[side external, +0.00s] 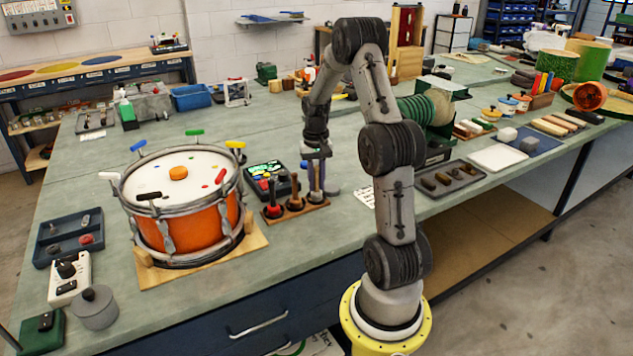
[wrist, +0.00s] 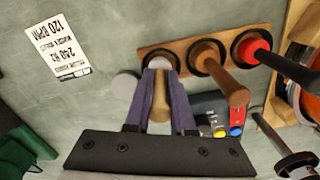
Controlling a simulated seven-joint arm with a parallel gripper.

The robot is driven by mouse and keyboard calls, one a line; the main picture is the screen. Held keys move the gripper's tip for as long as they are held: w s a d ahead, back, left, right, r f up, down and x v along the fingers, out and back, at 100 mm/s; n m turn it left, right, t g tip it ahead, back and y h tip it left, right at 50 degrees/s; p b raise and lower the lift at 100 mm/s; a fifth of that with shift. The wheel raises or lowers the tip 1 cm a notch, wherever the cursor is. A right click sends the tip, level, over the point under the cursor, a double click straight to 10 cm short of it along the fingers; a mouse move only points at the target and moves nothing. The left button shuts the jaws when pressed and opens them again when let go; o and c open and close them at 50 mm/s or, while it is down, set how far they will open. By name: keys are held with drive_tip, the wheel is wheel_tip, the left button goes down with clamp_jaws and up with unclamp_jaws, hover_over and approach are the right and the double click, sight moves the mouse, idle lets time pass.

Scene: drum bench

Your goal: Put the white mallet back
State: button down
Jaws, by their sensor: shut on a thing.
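My gripper (wrist: 162,88) is shut on the white mallet (wrist: 160,64), one finger on each side of its light wooden handle. The mallet's whitish head sits at the end cup of the wooden rack (wrist: 185,52), inside the black ring as far as I can tell. The fingers partly hide it. In the side view my gripper (side external: 316,165) is low over the right end of the rack (side external: 290,212), with the handle upright. A red mallet (wrist: 256,48) and a brown mallet (wrist: 212,68) stand in the other two cups.
An orange drum (side external: 190,225) on a wooden board stands left of the rack. A dark box with coloured buttons (side external: 266,175) is just behind the rack. A printed white card (wrist: 58,46) lies flat on the bench, with bare bench around it.

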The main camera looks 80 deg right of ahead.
drive_tip(key=shift+f, duration=0.1)
drive_tip(key=c, duration=0.8)
unclamp_jaws()
drive_tip(key=shift+o, duration=0.2)
